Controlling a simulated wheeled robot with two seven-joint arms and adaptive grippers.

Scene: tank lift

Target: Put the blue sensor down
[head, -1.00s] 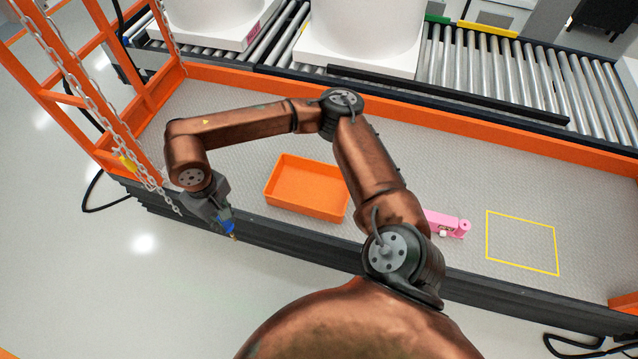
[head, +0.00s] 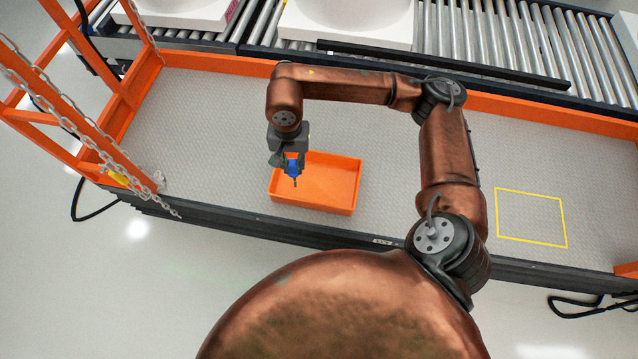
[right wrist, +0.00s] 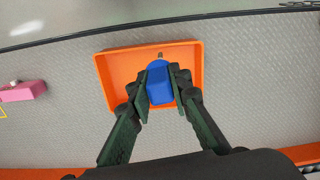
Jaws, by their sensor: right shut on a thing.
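The blue sensor (head: 293,168) is held by my right gripper (head: 291,165), which is shut on it and points down. In the head view they are over the left part of an orange tray (head: 335,207). In the right wrist view the blue sensor (right wrist: 159,84) sits between the two fingers of my right gripper (right wrist: 158,88), with the orange tray (right wrist: 107,72) behind it. The tray's visible floor is empty. The sensor appears to be above the tray floor; the exact height is hard to tell. My left gripper is not in view.
The tray lies on a grey textured lift platform (head: 210,130) with orange edges. A yellow outlined square (head: 531,217) is at the right. A pink object (right wrist: 22,91) shows in the right wrist view. Chains (head: 75,120) hang at the left; a roller conveyor (head: 500,40) runs behind.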

